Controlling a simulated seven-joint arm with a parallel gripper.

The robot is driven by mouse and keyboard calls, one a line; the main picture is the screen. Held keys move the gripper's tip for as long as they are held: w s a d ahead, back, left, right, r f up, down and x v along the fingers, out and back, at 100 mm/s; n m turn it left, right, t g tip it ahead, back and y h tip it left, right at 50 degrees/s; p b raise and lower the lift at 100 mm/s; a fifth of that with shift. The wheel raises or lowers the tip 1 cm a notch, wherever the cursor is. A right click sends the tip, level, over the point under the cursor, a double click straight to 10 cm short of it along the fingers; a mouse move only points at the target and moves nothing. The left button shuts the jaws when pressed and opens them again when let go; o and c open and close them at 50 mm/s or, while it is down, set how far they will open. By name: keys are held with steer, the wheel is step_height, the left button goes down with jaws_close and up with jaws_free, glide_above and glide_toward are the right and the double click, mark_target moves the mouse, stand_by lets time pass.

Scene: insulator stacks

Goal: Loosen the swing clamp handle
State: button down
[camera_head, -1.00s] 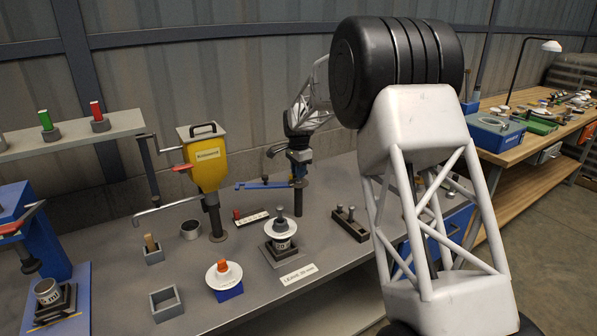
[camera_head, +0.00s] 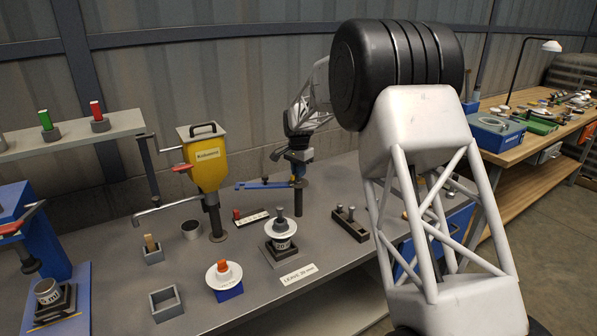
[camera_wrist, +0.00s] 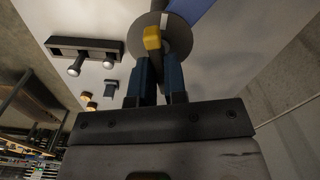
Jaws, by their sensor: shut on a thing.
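The swing clamp stands at the back of the grey bench, with its blue arm (camera_head: 262,185) reaching left from a dark post (camera_head: 299,203). The arm's free end is left of the post, above the bench. My gripper (camera_head: 299,168) is above the post, pointing down at the clamp's top. In the wrist view my gripper (camera_wrist: 158,80) has its two blue fingers closed around the dark handle, which is mostly hidden between them. A yellow part (camera_wrist: 152,38) shows just beyond the fingertips, over a round grey disc. Part of the blue arm (camera_wrist: 190,8) shows past the disc.
An insulator stack (camera_head: 281,236) with a white disc stands in front of the clamp. A yellow dispenser (camera_head: 207,160) with a spout is to the left. A dark block with two pegs (camera_head: 349,222) is at right. Bare bench lies around the post.

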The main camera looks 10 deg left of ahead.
steer(key=n, duration=1.1)
steer(key=shift+n, duration=2.2)
steer(key=c, duration=1.2)
jaws_free()
steer(key=shift+o, duration=0.2)
